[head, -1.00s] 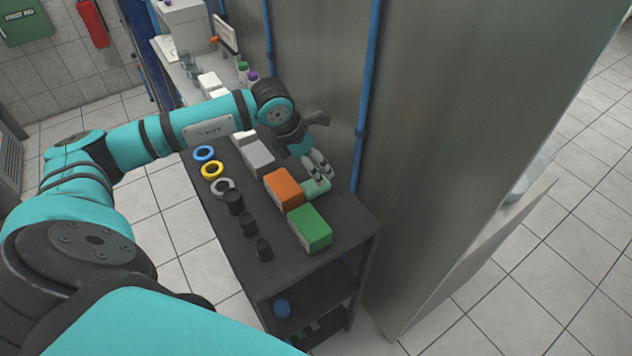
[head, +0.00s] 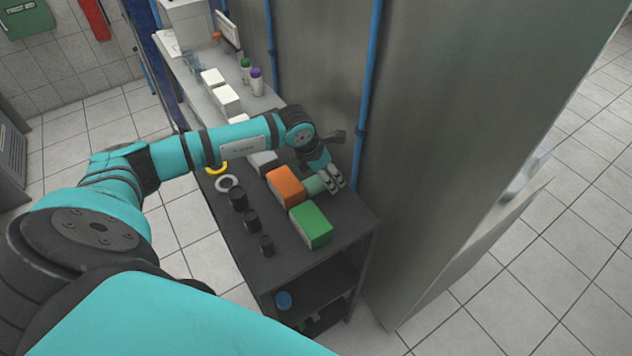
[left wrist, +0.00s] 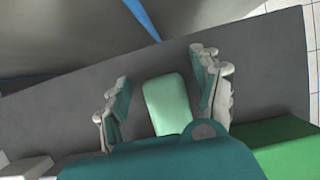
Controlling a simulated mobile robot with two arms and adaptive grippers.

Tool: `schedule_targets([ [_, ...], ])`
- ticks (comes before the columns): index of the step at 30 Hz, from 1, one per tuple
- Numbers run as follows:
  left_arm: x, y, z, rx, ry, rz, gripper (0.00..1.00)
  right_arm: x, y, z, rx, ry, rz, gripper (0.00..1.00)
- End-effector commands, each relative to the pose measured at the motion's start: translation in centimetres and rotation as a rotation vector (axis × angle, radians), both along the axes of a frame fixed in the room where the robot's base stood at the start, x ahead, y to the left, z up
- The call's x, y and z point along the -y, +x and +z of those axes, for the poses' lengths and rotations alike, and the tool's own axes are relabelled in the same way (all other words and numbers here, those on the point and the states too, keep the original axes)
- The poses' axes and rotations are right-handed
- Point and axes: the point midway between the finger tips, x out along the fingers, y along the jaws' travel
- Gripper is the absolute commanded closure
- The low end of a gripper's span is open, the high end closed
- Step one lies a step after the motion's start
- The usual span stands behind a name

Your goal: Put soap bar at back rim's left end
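The pale green soap bar (head: 314,185) lies on the dark rack top (head: 338,222), beside the orange box's right side. It also shows in the left wrist view (left wrist: 167,103), between the fingers of my left gripper (left wrist: 160,72). The fingers stand apart, with a gap on each side of the bar. In the head view my left gripper (head: 333,180) is low over the rack top, at the bar's wall side. The left part of the rack's back edge is mostly hidden behind my left arm. My right gripper is not in view.
An orange box (head: 286,185) and a green box (head: 311,225) stand close to the bar. Several black cylinders and rings line the front edge, with a white ring (head: 227,183). A grey wall and blue pipe (head: 364,125) rise behind the rack. Bare top lies right of the green box.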

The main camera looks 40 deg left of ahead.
Motion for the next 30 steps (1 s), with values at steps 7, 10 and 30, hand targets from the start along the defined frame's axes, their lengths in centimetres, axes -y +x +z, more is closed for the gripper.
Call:
schedule_targets([
  [7,0.0,0.0,0.0,0.0,0.0,0.0,0.7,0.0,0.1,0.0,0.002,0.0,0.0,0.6],
  [10,0.0,0.0,0.1,0.0,0.0,0.0,0.83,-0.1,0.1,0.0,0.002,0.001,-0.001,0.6],
  [30,0.0,0.1,6.5,0.007,0.0,-0.001,0.94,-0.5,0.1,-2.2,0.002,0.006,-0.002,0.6],
])
